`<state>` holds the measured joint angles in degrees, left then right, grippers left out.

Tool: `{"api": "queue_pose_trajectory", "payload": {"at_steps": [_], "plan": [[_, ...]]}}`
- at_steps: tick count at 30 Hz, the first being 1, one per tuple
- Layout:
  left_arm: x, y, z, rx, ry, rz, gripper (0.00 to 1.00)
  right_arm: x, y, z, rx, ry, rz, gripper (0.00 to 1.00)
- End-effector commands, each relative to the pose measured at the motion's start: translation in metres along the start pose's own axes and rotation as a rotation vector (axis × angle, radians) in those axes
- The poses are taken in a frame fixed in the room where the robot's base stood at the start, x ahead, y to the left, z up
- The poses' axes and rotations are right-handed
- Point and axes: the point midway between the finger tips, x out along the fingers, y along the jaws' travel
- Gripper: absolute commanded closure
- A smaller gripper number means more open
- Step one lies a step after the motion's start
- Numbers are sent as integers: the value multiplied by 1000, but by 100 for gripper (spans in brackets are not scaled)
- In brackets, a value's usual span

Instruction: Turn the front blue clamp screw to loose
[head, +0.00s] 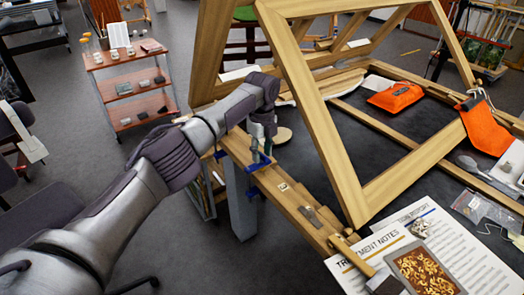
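A blue clamp (260,162) sits on the wooden rail (290,198) at the front edge of the work table; more blue shows below the rail. A smaller bit of blue (220,155) shows farther left, partly behind my arm. My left gripper (262,138) points down just above the front blue clamp. Its fingers are small and dark here, and I cannot tell whether they touch the clamp or are open or shut. The clamp's screw is not clear at this size. My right gripper is not in view.
A large wooden frame (315,105) leans up over the table right of my gripper. Treatment notes (366,245), a picture of gilt fragments (424,270) and an orange cloth (484,125) lie to the right. A shelved trolley (125,85) stands at the back left.

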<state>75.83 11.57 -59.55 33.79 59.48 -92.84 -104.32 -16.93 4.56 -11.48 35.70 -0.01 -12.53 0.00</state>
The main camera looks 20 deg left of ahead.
Motion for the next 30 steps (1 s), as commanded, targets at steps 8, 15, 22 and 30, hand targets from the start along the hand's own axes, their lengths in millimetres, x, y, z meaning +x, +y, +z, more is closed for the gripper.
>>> {"api": "queue_pose_trajectory", "payload": {"at_steps": [8, 15, 22, 30], "plan": [[0, 0, 0, 0, 0, 1, 89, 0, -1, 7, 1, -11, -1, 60], [0, 0, 0, 0, 0, 1, 100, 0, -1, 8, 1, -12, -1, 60], [-1, 0, 0, -27, 2, 1, 100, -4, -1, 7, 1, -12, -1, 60], [-3, 0, -1, -170, 4, 2, 100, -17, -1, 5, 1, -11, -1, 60]]}}
